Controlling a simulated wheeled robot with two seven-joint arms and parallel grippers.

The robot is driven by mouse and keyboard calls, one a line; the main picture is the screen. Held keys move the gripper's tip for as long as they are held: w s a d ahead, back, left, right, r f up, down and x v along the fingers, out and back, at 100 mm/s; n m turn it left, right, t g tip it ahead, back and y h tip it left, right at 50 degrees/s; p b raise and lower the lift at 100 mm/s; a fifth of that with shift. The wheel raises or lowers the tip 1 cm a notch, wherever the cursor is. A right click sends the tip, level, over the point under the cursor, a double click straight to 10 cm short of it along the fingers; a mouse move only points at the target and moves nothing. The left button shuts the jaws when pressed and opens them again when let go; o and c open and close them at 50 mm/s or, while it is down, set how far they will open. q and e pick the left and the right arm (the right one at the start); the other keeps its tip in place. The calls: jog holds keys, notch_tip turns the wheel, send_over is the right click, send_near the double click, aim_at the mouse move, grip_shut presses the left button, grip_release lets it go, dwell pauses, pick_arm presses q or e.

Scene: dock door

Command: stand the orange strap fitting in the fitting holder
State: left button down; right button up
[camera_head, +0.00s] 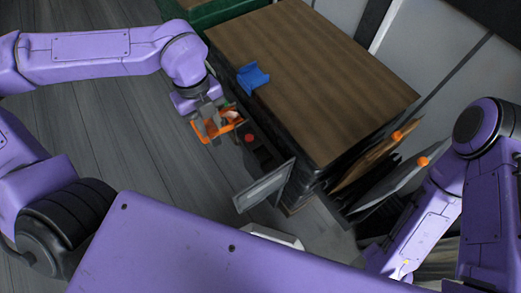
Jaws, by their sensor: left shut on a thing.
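My left gripper (211,122) is at the left side of the wooden-topped cabinet, pointing down. It is shut on an orange piece, the orange strap fitting (228,127), which looks like an open frame. The fingers hide part of it. The fitting is beside the cabinet, above the near end of an open drawer. A blue bracket-shaped piece (253,77) with raised sides, which may be the fitting holder, sits at the left edge of the cabinet top. My right arm comes in at the right, but its gripper is not visible.
The cabinet top (320,85) is otherwise clear. An open drawer with a grey front (265,186) juts out, with a small red thing (249,138) in it. Panels with orange knobs (422,161) stand at the right. A green box (212,12) is behind. The floor at left is free.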

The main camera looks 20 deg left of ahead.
pick_arm(q)
jog(key=shift+w+d+f+b, duration=0.4)
jog(key=shift+w+d+f, duration=0.45)
jog(key=shift+d+f, duration=1.15)
jog(key=shift+w+d+f+b, duration=0.35)
jog(key=shift+w+d+f, duration=0.55)
jog(key=shift+d+f, duration=1.05)
jog(key=shift+w+d+f+b, duration=0.4)
jog(key=shift+w+d+f, duration=0.45)
jog(key=shift+d+f, duration=1.15)
jog(key=c, duration=0.8)
grip_release()
jog(key=shift+a+f, duration=0.3)
jog(key=shift+f, duration=0.05)
jog(key=shift+c, duration=0.2)
jog(key=shift+r, duration=0.1)
jog(key=shift+r, duration=0.35)
notch_tip(320, 180, up, 11)
jog(key=w+a+p, duration=0.1)
jog(key=shift+a+r+p, duration=0.2)
jog(key=shift+p, duration=0.15)
jog(key=shift+w, duration=0.1)
